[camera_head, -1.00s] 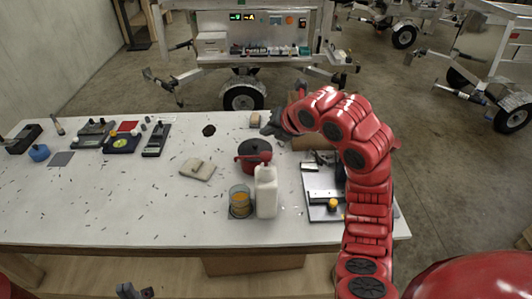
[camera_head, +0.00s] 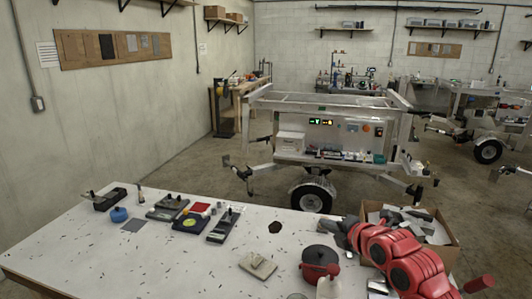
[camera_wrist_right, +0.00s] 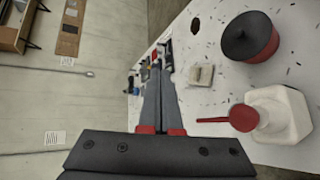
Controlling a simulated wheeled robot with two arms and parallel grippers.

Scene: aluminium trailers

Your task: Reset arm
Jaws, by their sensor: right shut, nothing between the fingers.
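My right arm comes in from the lower right in the head view. Its gripper (camera_head: 337,232), dark grey, is above the back right part of the white table (camera_head: 190,262), beyond the red pot. In the wrist view the long grey fingers of this gripper (camera_wrist_right: 157,68) lie together, shut and empty. The pot (camera_wrist_right: 250,40) with its dark lid and a white bottle (camera_wrist_right: 284,112) with a red top are to the right of the fingers, apart from them. My left gripper is not in view.
A beige folded cloth (camera_head: 258,265) and several dark devices (camera_head: 188,220) stand on the table. An open cardboard box (camera_head: 447,250) with grey pieces is behind my right arm. An aluminium trailer (camera_head: 335,140) stands beyond the table. The table's front left is mostly clear.

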